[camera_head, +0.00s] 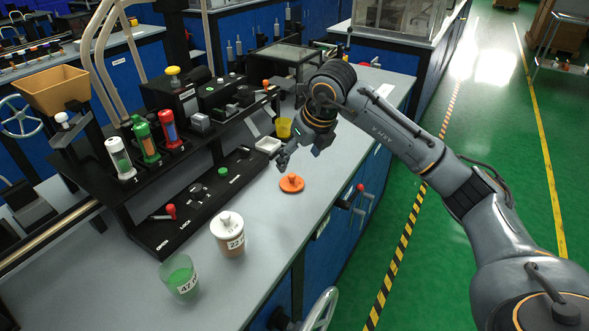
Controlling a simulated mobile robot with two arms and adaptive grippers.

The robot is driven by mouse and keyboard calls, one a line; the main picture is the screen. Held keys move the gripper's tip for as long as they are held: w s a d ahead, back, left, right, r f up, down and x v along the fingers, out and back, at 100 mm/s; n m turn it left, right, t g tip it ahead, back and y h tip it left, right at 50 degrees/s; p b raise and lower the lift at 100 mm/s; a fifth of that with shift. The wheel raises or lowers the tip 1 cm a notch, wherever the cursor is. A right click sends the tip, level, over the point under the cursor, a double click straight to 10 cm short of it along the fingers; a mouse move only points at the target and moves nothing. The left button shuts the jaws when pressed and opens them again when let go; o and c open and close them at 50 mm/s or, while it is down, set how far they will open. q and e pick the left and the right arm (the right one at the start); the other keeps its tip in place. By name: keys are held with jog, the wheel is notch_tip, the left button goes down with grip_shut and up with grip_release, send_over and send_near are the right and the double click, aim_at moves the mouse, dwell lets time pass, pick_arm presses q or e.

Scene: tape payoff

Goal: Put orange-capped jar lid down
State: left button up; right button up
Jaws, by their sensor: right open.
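The orange lid (291,184), a disc with a knob on top, lies flat on the grey bench top near its right edge. My right gripper (292,158) is open and empty just above and behind the lid, apart from it. A jar with a white lid (229,232), labelled 22, stands nearer on the bench. My left gripper is out of view.
A black rack (165,165) with numbered tubes and a control panel with a red lever run along the left. A yellow cup (283,128) and a small white dish (268,146) stand behind the gripper. Bare bench surrounds the lid.

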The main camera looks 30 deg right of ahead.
jog(key=v, duration=0.4)
dwell(0.4)
